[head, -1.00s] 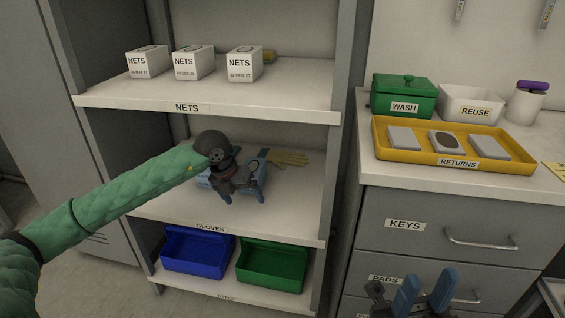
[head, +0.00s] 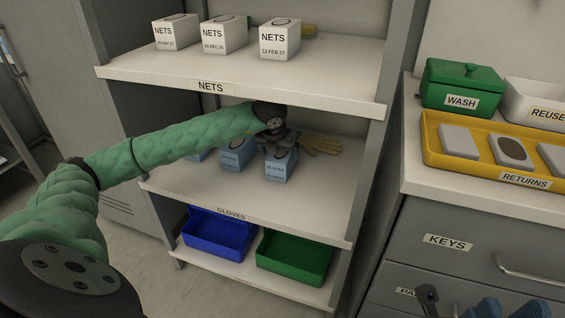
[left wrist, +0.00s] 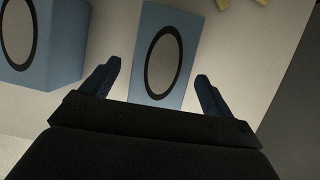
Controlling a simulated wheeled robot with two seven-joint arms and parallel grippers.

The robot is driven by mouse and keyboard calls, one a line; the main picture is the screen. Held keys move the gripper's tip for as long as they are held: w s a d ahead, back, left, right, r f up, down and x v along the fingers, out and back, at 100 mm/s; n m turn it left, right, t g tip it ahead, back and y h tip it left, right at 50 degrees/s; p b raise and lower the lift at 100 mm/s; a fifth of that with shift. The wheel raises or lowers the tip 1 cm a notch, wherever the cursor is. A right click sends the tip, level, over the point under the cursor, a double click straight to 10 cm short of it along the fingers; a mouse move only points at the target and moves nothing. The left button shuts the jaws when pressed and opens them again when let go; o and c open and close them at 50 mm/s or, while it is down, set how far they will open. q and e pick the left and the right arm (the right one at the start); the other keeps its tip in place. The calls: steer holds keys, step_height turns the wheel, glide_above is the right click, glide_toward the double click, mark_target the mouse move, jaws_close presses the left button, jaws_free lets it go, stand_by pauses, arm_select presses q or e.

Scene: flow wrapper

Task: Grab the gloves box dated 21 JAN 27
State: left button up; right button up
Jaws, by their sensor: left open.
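Blue gloves boxes stand on the middle shelf in the head view: a right one (head: 281,167), a middle one (head: 236,154) and a left one (head: 197,155) partly behind my arm. Their dates are too small to read, so I cannot tell which is 21 JAN 27. My left gripper (head: 279,143) is over the right box. In the left wrist view its open fingers (left wrist: 155,87) lie either side of a blue box (left wrist: 184,72) with a dark oval ring on top; another box (left wrist: 67,65) is at the left. My right gripper (head: 500,307) is open and empty at the bottom edge, partly cut off.
Yellow gloves (head: 322,145) lie behind the right box. The nets shelf (head: 330,93) with several white boxes is above. A blue bin (head: 218,238) and a green bin (head: 295,260) are below. A shelf post (head: 372,160) stands to the right.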

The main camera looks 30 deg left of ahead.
arm_select(q)
steer(key=shift+b+x, duration=0.65)
steer(key=shift+x, duration=1.6)
steer(key=shift+w+f, duration=0.1)
steer(key=shift+f, duration=0.15)
steer(key=c, duration=1.1)
steer(key=shift+r, duration=0.1)
